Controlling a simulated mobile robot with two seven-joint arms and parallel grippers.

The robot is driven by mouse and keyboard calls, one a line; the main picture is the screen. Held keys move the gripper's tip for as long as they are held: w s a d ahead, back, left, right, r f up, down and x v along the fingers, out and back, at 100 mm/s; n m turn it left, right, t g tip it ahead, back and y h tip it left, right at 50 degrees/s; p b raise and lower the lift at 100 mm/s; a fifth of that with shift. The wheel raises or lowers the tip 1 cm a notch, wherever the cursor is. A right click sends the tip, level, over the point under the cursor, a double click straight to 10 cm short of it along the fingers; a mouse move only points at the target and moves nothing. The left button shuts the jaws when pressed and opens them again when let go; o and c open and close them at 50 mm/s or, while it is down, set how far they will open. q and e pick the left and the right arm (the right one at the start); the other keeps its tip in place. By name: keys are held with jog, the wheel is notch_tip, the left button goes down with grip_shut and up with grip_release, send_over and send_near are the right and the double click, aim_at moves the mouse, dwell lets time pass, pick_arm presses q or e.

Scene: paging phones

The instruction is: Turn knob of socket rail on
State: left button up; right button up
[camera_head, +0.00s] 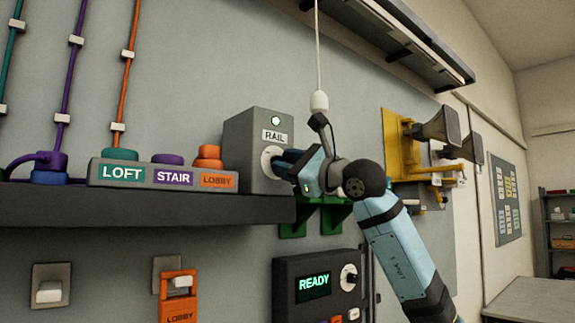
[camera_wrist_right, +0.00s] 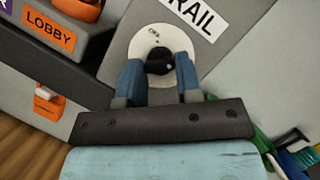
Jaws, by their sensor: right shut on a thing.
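The grey socket rail box (camera_head: 240,140) stands on the dark shelf. It has a RAIL label and a lit green lamp (camera_head: 275,121) on its front. Its dark round knob (camera_wrist_right: 159,60) sits on a white dial plate (camera_wrist_right: 150,36) with small lettering, too small to read surely. My right gripper (camera_head: 275,163) reaches the dial from the right. In the wrist view its two blue fingers (camera_wrist_right: 158,72) stand on either side of the knob, shut on it. In the head view the gripper hides the knob. My left gripper is not in view.
A LOFT, STAIR and LOBBY socket strip (camera_head: 160,176) is left of the box on the shelf (camera_head: 150,207). A white pull cord (camera_head: 319,100) hangs close to my right wrist. A READY panel (camera_head: 317,285) is below; a yellow bracket with horns (camera_head: 400,140) is right.

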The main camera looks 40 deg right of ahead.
jog(key=o, duration=0.8)
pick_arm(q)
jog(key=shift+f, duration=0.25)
pick_arm(e)
jog(key=shift+o, duration=0.6)
pick_arm(q)
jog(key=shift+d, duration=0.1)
jog(key=b, duration=0.3)
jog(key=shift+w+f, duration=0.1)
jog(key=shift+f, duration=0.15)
pick_arm(e)
jog(key=v, duration=1.4)
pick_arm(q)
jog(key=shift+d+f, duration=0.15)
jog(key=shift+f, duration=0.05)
pick_arm(e)
jog(key=shift+w, duration=0.1)
